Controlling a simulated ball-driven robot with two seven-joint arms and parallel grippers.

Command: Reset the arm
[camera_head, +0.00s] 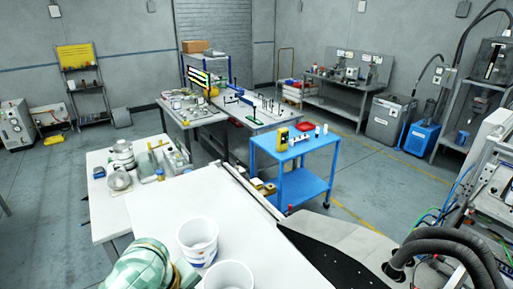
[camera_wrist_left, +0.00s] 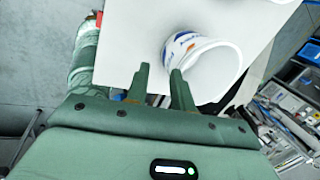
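In the left wrist view my left gripper (camera_wrist_left: 160,86) is green, with its two fingers apart and nothing between them. A white tub (camera_wrist_left: 212,68) with blue and orange print lies beyond the fingertips in that view. I cannot tell whether the right finger touches it or only overlaps it. In the head view a green part of my own arm shows at the lower left, but no fingertips can be made out there. My right gripper is in neither view.
A white table (camera_head: 165,205) fills the front, with a printed white tub (camera_head: 198,240) and a second white tub (camera_head: 229,277) close together. A blue cart (camera_head: 300,185) stands beyond it. Dark hoses (camera_head: 450,245) and machinery crowd the right. Grey floor is open at far left.

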